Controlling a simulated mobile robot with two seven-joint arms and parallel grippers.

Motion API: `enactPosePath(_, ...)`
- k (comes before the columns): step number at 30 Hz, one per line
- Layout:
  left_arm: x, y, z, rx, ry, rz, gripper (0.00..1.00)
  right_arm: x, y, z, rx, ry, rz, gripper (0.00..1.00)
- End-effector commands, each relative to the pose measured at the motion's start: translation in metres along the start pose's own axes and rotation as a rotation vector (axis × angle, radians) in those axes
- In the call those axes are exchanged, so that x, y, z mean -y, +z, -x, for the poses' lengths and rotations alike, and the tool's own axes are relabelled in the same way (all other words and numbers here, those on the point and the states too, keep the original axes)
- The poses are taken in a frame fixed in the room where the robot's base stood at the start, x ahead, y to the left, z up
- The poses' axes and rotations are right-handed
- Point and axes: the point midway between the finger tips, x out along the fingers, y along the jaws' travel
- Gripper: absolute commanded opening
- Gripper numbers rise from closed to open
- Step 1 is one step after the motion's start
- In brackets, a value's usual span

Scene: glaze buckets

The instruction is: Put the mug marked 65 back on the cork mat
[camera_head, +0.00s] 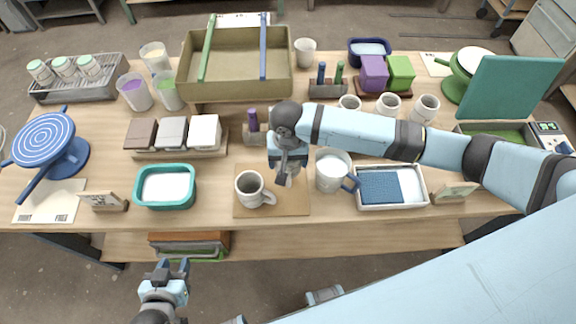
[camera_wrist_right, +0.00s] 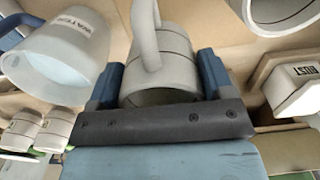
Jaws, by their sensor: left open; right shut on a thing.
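My right gripper (camera_head: 284,180) is over the back right part of the cork mat (camera_head: 292,206). In the right wrist view its jaws are shut on a grey-white mug (camera_wrist_right: 170,65) with a thin dark band and a handle. I cannot read a number on it. Another grey mug (camera_head: 249,186) stands upright on the left of the mat, handle to the right. My left gripper (camera_head: 173,268) is open and empty, in front of the table.
A water jug (camera_head: 331,170) with a blue handle stands just right of the mat; it also shows in the wrist view (camera_wrist_right: 60,55). A teal basin (camera_head: 165,201) is to the left, and a white tray (camera_head: 422,195) with a blue pad to the right. Several mugs stand behind.

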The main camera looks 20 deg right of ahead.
Motion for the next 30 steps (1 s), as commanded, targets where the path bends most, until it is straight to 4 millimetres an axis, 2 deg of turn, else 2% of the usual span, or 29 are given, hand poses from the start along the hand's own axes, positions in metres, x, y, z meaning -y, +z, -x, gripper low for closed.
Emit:
enactPosePath(8, -0.001, 0.000, 0.001, 0.001, 0.001, 0.000, 0.43, 0.000, 0.001, -0.037, 0.002, 0.001, 0.001, 0.41)
enactPosePath(19, -0.002, -0.002, 0.003, 0.000, 0.002, 0.001, 0.43, 0.000, 0.001, -0.042, 0.001, 0.000, 0.001, 0.41)
enactPosePath(20, -0.002, -0.002, 0.003, 0.000, 0.002, 0.001, 0.43, 0.000, 0.001, -0.043, 0.001, 0.000, 0.001, 0.77)
enactPosePath(23, -0.002, -0.001, 0.002, 0.000, 0.003, 0.001, 0.43, 0.000, 0.001, -0.043, 0.000, 0.000, 0.001, 1.00)
enactPosePath(30, -0.002, 0.000, 0.002, 0.001, 0.003, 0.001, 0.43, 0.000, 0.000, -0.042, 0.000, 0.000, 0.001, 1.00)
